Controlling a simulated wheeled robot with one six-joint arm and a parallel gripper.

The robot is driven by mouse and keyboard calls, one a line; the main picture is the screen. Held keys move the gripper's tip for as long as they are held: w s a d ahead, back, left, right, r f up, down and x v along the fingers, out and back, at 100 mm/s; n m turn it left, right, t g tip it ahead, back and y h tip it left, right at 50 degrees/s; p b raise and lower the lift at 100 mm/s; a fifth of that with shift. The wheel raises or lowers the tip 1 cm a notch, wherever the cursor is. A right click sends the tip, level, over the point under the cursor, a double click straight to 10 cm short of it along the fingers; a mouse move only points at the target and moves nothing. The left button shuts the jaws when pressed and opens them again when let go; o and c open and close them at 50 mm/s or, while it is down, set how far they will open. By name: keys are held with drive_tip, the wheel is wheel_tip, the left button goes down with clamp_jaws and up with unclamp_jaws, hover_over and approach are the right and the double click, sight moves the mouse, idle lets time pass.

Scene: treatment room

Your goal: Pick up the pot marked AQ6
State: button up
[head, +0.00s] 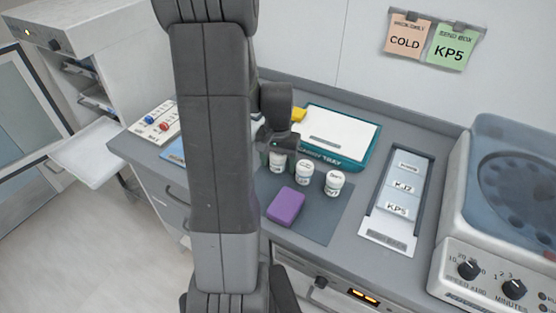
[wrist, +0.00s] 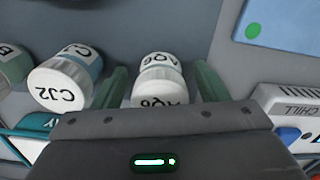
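The pot marked AQ6 (wrist: 158,78) is white-capped, and its label reads on the lid and the side in the wrist view. My gripper (wrist: 160,84) is open, with one green finger on each side of this pot and a small gap visible at each side. In the head view my gripper (head: 277,143) is over the leftmost of three white pots (head: 277,166), partly covering it. The pot stands on the dark mat (head: 322,226). A pot marked CJ2 (wrist: 65,82) is beside it, just outside my finger.
A third pot (head: 334,183) stands farther right, with a purple block (head: 286,206) in front. A teal-edged tray (head: 340,135) is close behind. A card rack (head: 398,200) and a centrifuge (head: 505,190) are at right. A box marked CHILL (wrist: 290,105) is near my gripper.

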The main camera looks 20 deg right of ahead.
drive_tip(key=c, duration=1)
drive_tip(key=shift+o, duration=0.2)
drive_tip(key=shift+r, duration=0.1)
